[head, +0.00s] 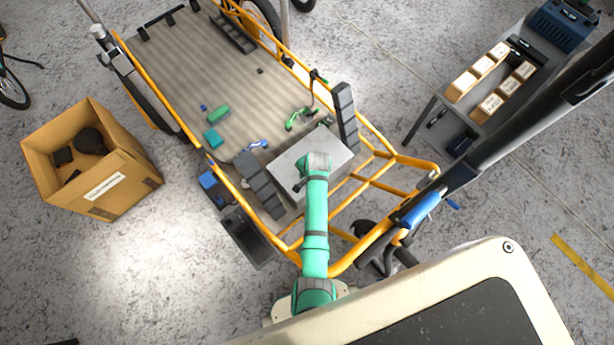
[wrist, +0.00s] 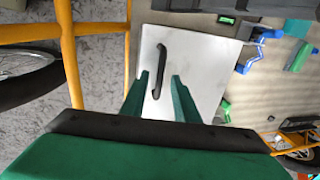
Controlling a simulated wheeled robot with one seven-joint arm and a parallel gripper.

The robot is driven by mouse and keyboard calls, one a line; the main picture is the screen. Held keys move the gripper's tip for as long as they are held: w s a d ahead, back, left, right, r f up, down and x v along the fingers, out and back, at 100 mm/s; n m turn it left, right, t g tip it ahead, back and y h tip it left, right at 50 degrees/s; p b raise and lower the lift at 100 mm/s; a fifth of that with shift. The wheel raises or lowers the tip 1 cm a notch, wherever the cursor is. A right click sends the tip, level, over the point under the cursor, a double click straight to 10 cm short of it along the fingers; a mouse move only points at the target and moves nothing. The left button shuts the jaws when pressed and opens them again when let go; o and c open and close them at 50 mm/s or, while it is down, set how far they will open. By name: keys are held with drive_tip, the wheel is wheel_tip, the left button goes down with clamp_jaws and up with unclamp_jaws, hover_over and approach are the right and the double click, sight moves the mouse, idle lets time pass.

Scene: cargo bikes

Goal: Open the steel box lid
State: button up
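The steel box lid (wrist: 200,59) is a pale grey flat panel with a dark bar handle (wrist: 161,70) on it. In the head view the closed steel box (head: 327,153) sits in the front part of the orange-framed cargo bike. My gripper (wrist: 161,76) is open above the lid, with one green finger on each side of the handle in the wrist picture. I cannot tell how far the fingertips are above the handle. Nothing is held. In the head view my wrist hides part of the lid, and the fingertips are hard to make out.
The wooden cargo bed (head: 190,70) holds scattered green and blue tools. Dark blocks stand on both sides of the box, and orange rails (head: 376,184) run around it. A cardboard box (head: 93,160) is at left. A grey cart (head: 478,105) with small boxes is at right.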

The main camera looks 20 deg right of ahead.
drive_tip(key=shift+f, duration=0.3)
clamp_jaws()
drive_tip(key=shift+w, duration=0.1)
